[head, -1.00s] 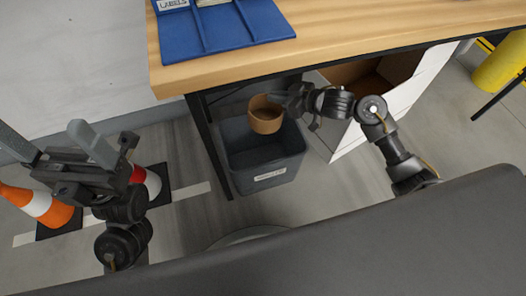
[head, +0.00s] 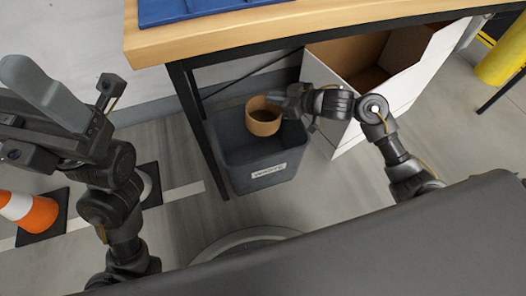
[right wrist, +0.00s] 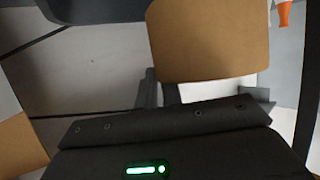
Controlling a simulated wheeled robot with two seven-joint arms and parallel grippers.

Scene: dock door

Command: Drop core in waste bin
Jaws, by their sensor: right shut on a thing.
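The core is a short, wide brown cardboard tube (head: 263,122). My right gripper (head: 277,101) is shut on its wall and holds it over the open top of the grey waste bin (head: 245,178), which stands on the floor under the table. The bin has a white label on its front. In the right wrist view the core (right wrist: 208,42) fills the upper middle, at the fingers. My left gripper (head: 25,98) is at the left, partly cut off by the picture edge, with its fingers apart and empty, away from the bin.
A wooden table (head: 330,22) with a blue mat (head: 190,8) spans above the bin; its black leg stands just left of the bin. A white open carton (head: 400,85) is right of the bin. An orange cone (head: 35,212) stands at the left.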

